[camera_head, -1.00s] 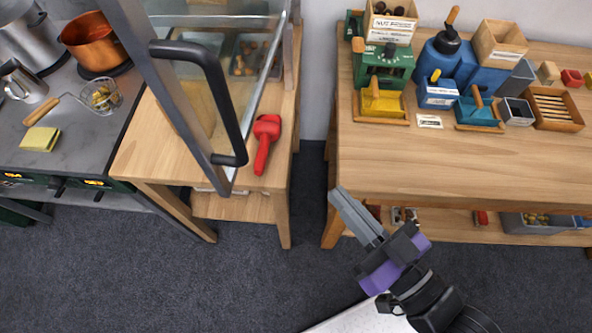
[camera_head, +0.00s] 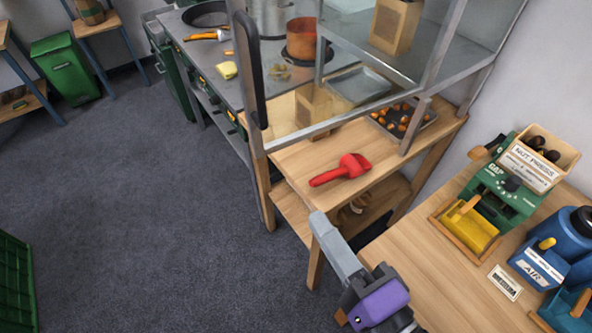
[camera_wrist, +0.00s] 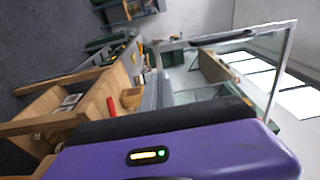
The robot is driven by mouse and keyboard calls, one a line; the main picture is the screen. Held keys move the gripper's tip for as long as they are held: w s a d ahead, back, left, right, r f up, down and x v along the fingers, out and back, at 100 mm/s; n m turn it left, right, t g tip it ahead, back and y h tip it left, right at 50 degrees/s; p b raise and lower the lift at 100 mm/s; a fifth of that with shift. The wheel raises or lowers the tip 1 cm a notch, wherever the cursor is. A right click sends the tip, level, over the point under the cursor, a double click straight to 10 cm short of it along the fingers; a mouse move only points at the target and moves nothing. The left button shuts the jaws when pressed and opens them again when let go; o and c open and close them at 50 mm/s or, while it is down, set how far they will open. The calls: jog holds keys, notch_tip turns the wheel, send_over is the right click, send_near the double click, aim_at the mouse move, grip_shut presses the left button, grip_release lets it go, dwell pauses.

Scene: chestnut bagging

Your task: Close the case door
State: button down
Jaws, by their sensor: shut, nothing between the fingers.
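The case door (camera_head: 254,140) is a glass panel in a grey metal frame with a long black handle (camera_head: 250,70) on its free edge. It appears to stand open, swung out over the wooden stand. Its glass and frame also show in the wrist view (camera_wrist: 281,72). My gripper (camera_head: 318,222) has grey fingers and a purple body. It is shut and empty, lower right of the door and apart from the handle. In the wrist view, my purple and black wrist parts hide the lower part of the picture.
A red scoop (camera_head: 343,170) lies on the wooden stand (camera_head: 300,160), below the door. A chestnut tray (camera_head: 408,118) sits behind it. A wooden table (camera_head: 420,262) with presses is at right, close to my gripper. The dark floor (camera_head: 150,210) at left is clear.

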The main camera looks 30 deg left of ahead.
aim_at(269, 150)
jog(key=p+x, duration=0.4)
jog(key=x, duration=1)
jog(key=shift+s+a+f, duration=0.1)
jog(key=shift+f, duration=0.05)
jog(key=shift+a, duration=0.1)
